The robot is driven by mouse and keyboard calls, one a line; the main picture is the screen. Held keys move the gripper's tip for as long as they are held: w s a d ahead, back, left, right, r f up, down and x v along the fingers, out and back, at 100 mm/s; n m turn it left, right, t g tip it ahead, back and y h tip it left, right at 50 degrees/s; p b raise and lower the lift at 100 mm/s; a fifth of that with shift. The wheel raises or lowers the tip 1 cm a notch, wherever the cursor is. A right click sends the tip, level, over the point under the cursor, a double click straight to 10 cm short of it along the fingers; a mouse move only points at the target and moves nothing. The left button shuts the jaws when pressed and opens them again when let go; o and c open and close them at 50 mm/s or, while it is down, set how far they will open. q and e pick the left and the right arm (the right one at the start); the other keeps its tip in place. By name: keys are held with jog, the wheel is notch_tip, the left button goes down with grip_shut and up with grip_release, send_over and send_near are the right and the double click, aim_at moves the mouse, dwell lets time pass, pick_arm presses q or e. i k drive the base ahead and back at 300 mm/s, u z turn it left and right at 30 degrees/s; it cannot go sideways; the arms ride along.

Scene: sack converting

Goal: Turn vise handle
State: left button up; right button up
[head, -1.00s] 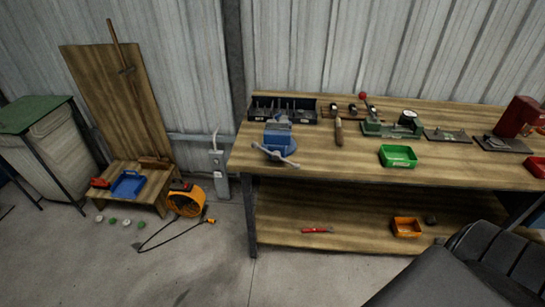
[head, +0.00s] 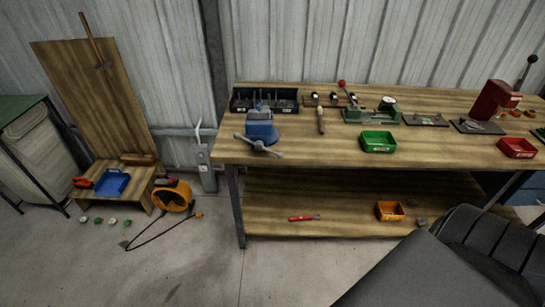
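The blue vise (head: 261,128) stands near the left end of the wooden workbench (head: 300,152). Its grey handle (head: 258,146) sticks out at the front of the vise, slanting down to the right, close to the bench's front edge. No gripper touches it. A dark part of my own body (head: 440,262) fills the lower right corner. Neither of my grippers is in the picture.
Behind the vise lies a black tray (head: 243,103) of tools. A green bin (head: 377,141), a red bin (head: 517,148) and a red press (head: 495,100) stand to the right. An orange fan (head: 173,196) with a cable is on the floor at left.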

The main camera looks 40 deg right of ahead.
aim_at(259, 145)
jog(key=k, duration=1.25)
jog(key=u, duration=0.4)
jog(key=i, duration=0.6)
jog(key=u, duration=0.55)
jog(key=i, duration=0.85)
jog(key=z, duration=0.8)
jog(key=i, duration=0.75)
jog(key=z, duration=0.7)
